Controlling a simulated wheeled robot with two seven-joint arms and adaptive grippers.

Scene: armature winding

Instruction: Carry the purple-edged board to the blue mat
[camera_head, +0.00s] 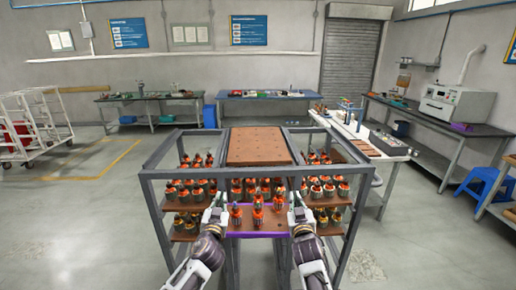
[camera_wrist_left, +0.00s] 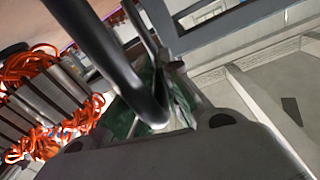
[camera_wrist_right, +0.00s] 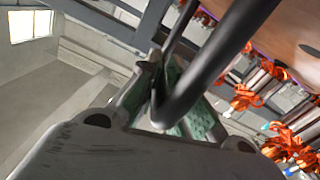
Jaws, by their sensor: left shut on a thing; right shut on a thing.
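The purple-edged board (camera_head: 258,235) is at the front of the middle bay of a grey rack, with several orange-wound armatures standing on it. My left gripper (camera_head: 218,213) is shut on the board's left side. My right gripper (camera_head: 297,213) is shut on its right side. The right wrist view shows part of the brown board (camera_wrist_right: 287,25) at upper right. In the left wrist view, armatures fill the left side and the fingertips' hold is partly hidden. I cannot make out the blue mat for certain.
The grey rack frame (camera_head: 158,215) stands around the board, with posts close outside both grippers. Side shelves hold more armatures. A brown perforated panel (camera_head: 257,146) lies on top. A white table (camera_head: 362,140) stands behind right. Floor is clear to both sides.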

